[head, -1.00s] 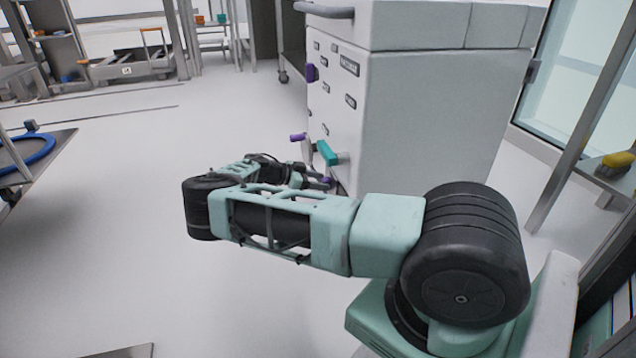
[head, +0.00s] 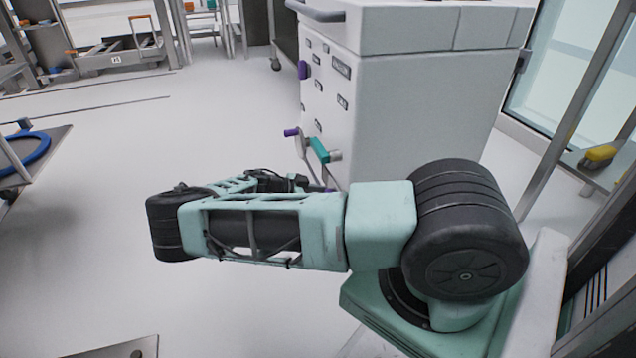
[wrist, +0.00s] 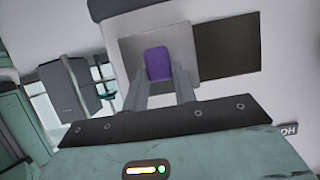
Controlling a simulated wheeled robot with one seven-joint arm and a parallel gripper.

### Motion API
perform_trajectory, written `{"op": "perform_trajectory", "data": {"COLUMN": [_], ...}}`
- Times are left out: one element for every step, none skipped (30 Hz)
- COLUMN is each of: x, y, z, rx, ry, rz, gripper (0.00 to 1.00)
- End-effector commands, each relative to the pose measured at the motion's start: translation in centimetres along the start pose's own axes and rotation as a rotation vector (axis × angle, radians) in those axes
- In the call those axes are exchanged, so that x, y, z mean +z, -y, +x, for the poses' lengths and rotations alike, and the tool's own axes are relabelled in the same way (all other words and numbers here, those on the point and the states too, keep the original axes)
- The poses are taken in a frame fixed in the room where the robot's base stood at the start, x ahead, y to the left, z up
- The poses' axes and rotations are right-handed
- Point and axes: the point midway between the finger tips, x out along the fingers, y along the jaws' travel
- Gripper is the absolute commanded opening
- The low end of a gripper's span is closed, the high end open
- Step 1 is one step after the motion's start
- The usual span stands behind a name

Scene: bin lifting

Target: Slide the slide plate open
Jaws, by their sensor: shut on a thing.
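In the wrist view the slide plate (wrist: 186,42) is a light grey rectangle on the white cabinet face. A purple knob (wrist: 157,62) stands on it. My gripper (wrist: 160,80) has a finger on each side of the knob and is shut on it. A dark rectangular opening (wrist: 228,48) shows directly to the right of the plate. In the head view my gripper is mostly hidden behind my arm, low at the front of the white cabinet (head: 420,110); the plate cannot be made out there.
The cabinet front also carries a teal handle (head: 320,150), a purple-tipped lever (head: 291,132) and a purple knob (head: 303,70) higher up. A trolley (head: 120,50) stands far back left, and a blue ring (head: 30,152) lies at the left. The floor left of the cabinet is clear.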

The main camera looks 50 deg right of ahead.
Motion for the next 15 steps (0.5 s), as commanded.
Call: {"op": "perform_trajectory", "data": {"x": [0.17, 0.19, 0.21, 0.21, 0.21, 0.21, 0.22, 0.22, 0.21, 0.2, 0.18, 0.16, 0.15, 0.14, 0.13], "y": [-0.44, -0.45, -0.48, -0.5, -0.52, -0.55, -0.57, -0.59, -0.58, -0.55, -0.52, -0.49, -0.47, -0.44, -0.42], "z": [0.01, 0.02, 0.03, 0.04, 0.04, 0.04, 0.05, 0.05, 0.06, 0.06, 0.06, 0.06, 0.06, 0.06, 0.06], "rx": [0.011, 0.012, 0.014, 0.014, 0.015, 0.016, 0.017, 0.018, 0.017, 0.017, 0.016, 0.015, 0.015, 0.014, 0.014], "ry": [0.0, 0.0, 0.0, 0.0, 0.0, 0.0, -0.001, -0.001, -0.001, -0.001, -0.001, -0.001, -0.001, -0.001, -0.001], "rz": [-0.001, -0.001, -0.001, -0.001, -0.001, -0.001, -0.001, -0.002, -0.002, -0.002, -0.001, -0.001, -0.001, -0.001, -0.001], "gripper": [0.0, 0.0, 0.0, 0.0, 0.0, 0.0, 0.0, 0.35, 0.46, 0.49, 0.49, 0.49, 0.49, 0.49, 0.49]}}
